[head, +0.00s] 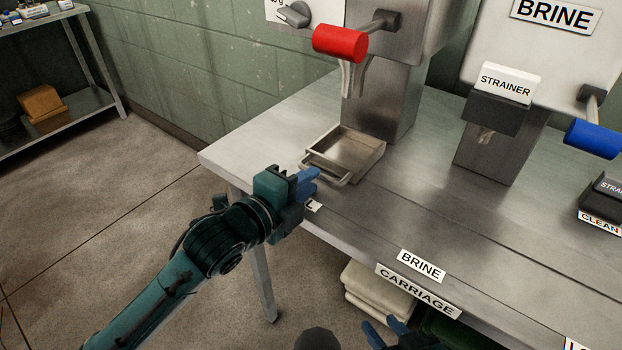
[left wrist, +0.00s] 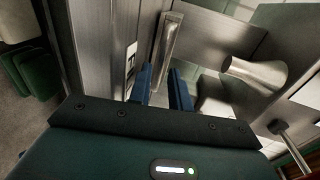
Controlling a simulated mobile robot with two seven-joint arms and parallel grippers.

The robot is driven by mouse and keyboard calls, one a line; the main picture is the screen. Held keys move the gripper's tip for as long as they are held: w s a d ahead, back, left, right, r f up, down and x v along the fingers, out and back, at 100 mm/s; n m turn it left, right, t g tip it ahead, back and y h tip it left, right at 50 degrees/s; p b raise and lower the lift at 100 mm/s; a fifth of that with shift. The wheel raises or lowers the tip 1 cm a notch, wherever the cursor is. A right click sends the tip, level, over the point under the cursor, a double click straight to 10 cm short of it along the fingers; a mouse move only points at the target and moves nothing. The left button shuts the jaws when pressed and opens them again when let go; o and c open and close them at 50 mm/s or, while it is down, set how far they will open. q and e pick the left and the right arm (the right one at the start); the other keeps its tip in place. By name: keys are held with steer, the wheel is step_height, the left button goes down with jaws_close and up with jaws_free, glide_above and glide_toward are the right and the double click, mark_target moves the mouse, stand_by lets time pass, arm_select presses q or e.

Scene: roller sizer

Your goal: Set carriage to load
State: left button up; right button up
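The carriage (head: 362,141) is a shallow square metal tray with a bar handle (head: 325,173) on its front. It sits at the left end of the steel table, under a spout. My left gripper (head: 307,182) is at the table's front edge, close to the handle. In the left wrist view its blue fingers (left wrist: 162,88) are apart, with the handle (left wrist: 171,48) just beyond the gap; I cannot tell whether they touch it. My right gripper (head: 386,333) is low at the bottom edge, its blue fingers apart, partly out of frame.
Front-edge labels read BRINE (head: 422,265) and CARRIAGE (head: 418,291); one by my left gripper is mostly hidden, and one at bottom right starts "LO". A red lever (head: 340,43), a STRAINER block (head: 498,98) and a blue lever (head: 593,138) stand behind. The track right of the carriage is clear.

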arm_select(q)
steer(key=shift+x, duration=0.85)
steer(key=shift+c, duration=0.3)
jaws_close()
